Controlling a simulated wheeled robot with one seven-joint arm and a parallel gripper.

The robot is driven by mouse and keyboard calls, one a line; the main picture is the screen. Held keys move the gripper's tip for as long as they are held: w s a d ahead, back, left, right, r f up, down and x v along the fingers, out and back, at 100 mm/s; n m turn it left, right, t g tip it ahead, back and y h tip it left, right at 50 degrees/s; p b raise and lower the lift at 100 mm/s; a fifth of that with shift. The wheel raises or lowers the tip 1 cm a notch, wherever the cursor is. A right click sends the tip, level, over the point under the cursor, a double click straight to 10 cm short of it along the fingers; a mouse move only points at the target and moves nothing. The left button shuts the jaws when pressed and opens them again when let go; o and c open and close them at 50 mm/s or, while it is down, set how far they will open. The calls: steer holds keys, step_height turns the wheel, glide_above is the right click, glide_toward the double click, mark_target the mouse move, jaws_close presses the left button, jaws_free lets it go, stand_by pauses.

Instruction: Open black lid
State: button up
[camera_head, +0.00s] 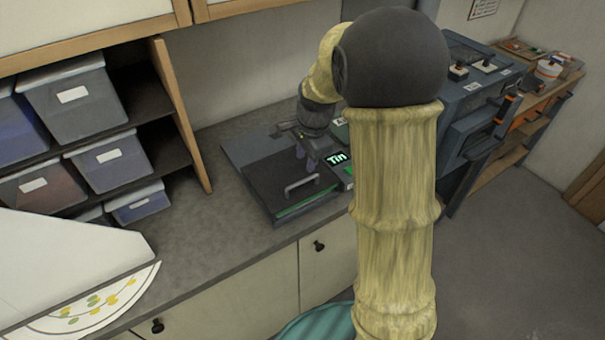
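The black lid (270,188) is the dark square top of a low device on the counter, with a light curved handle (302,186) near its front edge. A thin green strip shows under the lid's front edge, and the lid looks closed or nearly so. My gripper (306,163) is above the lid, just behind the handle, pointing down. The gap between its fingers is too small to judge, and I cannot tell if it touches anything. A small display reading "Tin" (337,158) sits right of the lid. My arm hides the area to the right.
Grey bins (76,96) fill shelves at the left. The counter (205,235) left of the device is clear. A large blue-grey machine (470,95) stands at the right.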

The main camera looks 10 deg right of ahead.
mark_target(302, 181)
steer(key=f, duration=0.3)
steer(key=w+f+p, duration=0.1)
steer(key=f, duration=0.2)
steer(key=f+p, duration=0.1)
steer(key=f, duration=0.2)
steer(key=shift+w+a, duration=0.2)
steer(key=shift+w, duration=0.2)
steer(key=shift+s, duration=0.1)
jaws_close()
